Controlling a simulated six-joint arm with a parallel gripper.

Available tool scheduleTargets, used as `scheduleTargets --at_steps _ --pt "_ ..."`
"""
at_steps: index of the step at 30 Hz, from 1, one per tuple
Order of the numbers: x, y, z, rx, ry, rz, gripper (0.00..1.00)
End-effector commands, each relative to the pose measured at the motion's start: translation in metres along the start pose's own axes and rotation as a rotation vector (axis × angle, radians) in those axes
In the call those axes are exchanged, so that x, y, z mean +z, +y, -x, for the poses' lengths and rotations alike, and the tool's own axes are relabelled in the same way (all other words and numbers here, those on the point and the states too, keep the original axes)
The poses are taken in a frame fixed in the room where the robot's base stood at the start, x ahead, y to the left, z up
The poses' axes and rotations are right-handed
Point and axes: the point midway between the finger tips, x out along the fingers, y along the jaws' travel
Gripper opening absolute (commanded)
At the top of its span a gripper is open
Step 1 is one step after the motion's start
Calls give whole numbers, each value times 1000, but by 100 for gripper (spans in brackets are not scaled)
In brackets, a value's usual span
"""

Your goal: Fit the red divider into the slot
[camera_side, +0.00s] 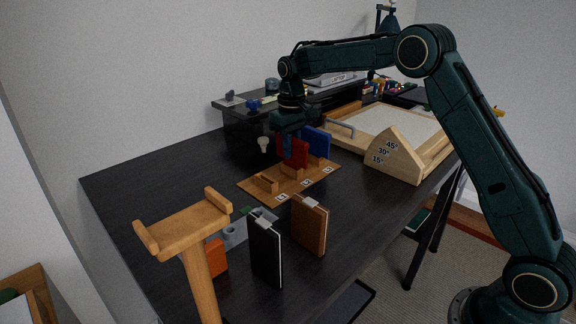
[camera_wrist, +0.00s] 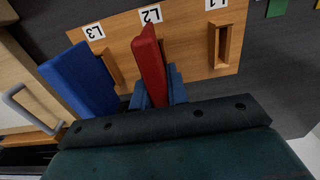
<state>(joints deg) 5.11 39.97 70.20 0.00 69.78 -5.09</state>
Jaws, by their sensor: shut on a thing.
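The red divider (camera_side: 296,152) stands upright in my gripper (camera_side: 287,146), whose blue fingers are shut on it. In the wrist view the red divider (camera_wrist: 149,62) is at the slot marked L2, between the gripper fingers (camera_wrist: 158,90). I cannot tell whether its lower edge is inside the slot or just above it. The wooden slot base (camera_side: 252,184) lies flat on the dark desk. The slot marked L1 (camera_wrist: 222,43) is empty. A blue divider (camera_wrist: 80,80) stands at L3, beside the red one; it also shows in the side view (camera_side: 318,141).
A black book (camera_side: 265,252) and a brown book (camera_side: 309,225) stand in front of the base. A wooden stand (camera_side: 190,225) is at front left. A wooden angle block (camera_side: 397,156) and a framed board (camera_side: 398,122) lie to the right. The desk's left part is clear.

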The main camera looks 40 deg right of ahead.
Motion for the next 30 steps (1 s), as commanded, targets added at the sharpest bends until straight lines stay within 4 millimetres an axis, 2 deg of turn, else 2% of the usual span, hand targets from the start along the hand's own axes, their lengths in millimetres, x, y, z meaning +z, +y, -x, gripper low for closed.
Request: scheduleTargets --at_steps 8,9,12,13,23,30 --pt "0 0 -5 0 -1 0 0" --pt "0 0 -5 0 -1 0 18" --pt "0 0 -5 0 -1 0 37" --pt "0 0 -5 0 -1 0 41" --pt "0 0 -4 0 -1 0 41" --pt "0 0 8 0 0 0 41"
